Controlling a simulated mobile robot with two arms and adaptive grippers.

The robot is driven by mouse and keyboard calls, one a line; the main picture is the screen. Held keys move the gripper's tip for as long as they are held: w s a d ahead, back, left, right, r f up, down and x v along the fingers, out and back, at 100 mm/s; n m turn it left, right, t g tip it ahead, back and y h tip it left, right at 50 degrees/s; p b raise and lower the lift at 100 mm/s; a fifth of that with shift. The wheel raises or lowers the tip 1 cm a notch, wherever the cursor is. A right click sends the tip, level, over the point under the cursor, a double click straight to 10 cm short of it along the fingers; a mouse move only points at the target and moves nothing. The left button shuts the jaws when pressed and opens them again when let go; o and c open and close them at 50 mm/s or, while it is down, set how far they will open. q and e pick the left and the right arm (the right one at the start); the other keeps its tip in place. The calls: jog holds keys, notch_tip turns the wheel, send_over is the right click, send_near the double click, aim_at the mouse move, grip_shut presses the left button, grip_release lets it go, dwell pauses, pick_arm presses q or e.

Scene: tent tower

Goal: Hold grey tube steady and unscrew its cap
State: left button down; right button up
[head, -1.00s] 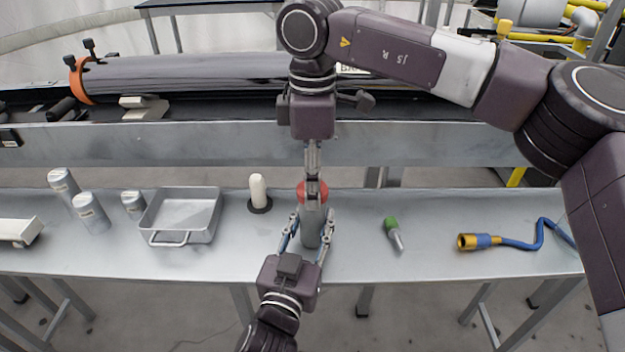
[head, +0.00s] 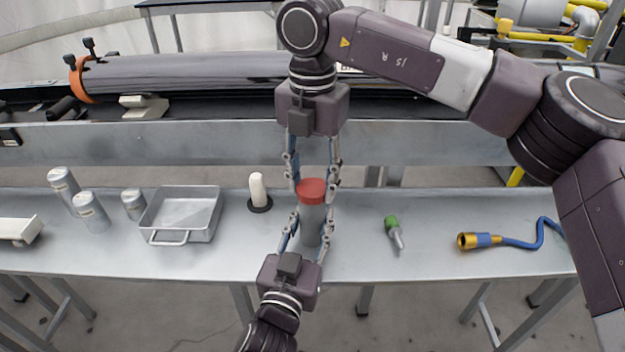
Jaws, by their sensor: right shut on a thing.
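The grey tube (head: 311,228) stands upright on the metal bench, with a red cap (head: 312,187) on top. My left gripper (head: 312,218) comes from the front edge, its fingers on both sides of the tube's body, shut on it. My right gripper (head: 315,185) reaches down from above and behind. Its fingers are on the left and right of the red cap, shut on it. The cap sits on the tube's mouth; its thread is hidden.
To the left are a white rounded piece on a dark base (head: 258,192), a metal tray (head: 184,212) and several grey cans (head: 92,212). To the right are a green-handled tool (head: 392,228) and a blue hose with a brass end (head: 482,241). Bench between is clear.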

jog(key=n, duration=1.1)
jog(key=shift+n, duration=0.3)
jog(key=n, duration=1.2)
jog(key=shift+r+n, duration=0.1)
jog(key=shift+n, duration=0.3)
jog(key=n, duration=0.3)
jog(key=shift+n, duration=0.4)
jog(key=n, duration=0.3)
jog(key=shift+n, duration=0.3)
jog(key=n, duration=0.3)
jog(key=shift+n, duration=0.4)
jog(key=n, duration=0.5)
jog(key=shift+r, duration=0.15)
jog(key=shift+r, duration=0.95)
